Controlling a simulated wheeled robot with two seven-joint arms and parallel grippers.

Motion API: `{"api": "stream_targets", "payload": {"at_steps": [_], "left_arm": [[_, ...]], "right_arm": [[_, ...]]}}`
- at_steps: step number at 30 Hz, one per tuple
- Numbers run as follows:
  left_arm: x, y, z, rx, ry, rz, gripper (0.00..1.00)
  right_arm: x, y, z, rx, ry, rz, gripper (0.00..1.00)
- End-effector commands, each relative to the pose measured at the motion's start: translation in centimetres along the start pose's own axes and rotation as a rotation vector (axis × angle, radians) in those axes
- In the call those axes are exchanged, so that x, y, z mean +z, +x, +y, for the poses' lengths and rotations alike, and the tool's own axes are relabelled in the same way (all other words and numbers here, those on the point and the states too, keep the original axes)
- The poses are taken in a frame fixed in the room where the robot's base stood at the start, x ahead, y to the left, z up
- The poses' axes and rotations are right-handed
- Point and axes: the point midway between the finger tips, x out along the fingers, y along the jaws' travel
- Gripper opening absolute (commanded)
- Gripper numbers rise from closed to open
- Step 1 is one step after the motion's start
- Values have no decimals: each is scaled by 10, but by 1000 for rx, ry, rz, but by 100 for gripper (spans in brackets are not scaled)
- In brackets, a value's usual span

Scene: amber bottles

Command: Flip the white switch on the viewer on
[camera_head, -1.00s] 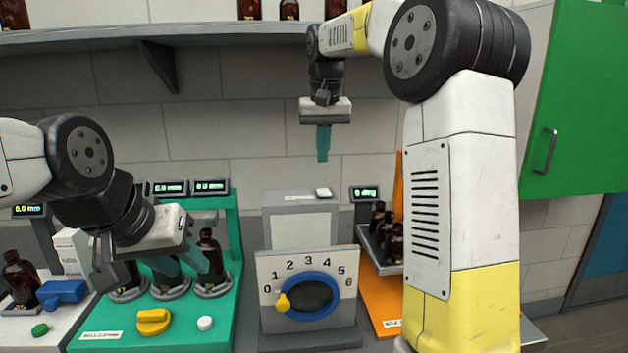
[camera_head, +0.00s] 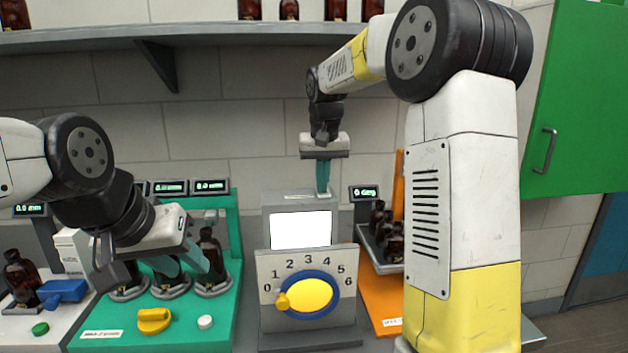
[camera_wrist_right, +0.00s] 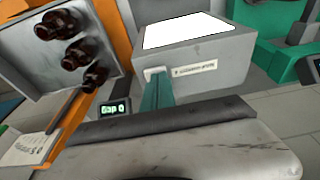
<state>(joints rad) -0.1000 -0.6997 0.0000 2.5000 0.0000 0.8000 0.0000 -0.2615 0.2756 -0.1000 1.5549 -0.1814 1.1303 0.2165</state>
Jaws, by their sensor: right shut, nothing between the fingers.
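The viewer (camera_head: 267,215) is a grey box behind the dial panel, and its screen (camera_head: 300,230) glows bright white. The tips look to be touching the switch. My left gripper (camera_head: 183,264) hangs over the green station at the left, close to amber bottles; its jaw gap is unclear.
A dial panel (camera_head: 348,265) numbered 0 to 6 stands in front, its yellow pointer near 0 and its centre lit yellow. An orange station (camera_head: 383,318) with a tray of bottles is at right. A green station (camera_head: 230,300) is at left.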

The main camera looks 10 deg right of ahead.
Motion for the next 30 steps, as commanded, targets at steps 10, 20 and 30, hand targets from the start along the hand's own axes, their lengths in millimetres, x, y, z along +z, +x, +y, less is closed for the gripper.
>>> {"api": "stream_targets", "payload": {"at_steps": [10,20,30], "left_arm": [[0,0,0,0,0,0,36],[0,0,0,0,0,0,36],[0,0,0,0,0,0,36]], "right_arm": [[-1,2,0,0,0,-1,0],[-14,0,0,0,1,-1,0],[-15,-2,0,0,0,-1,0]]}}
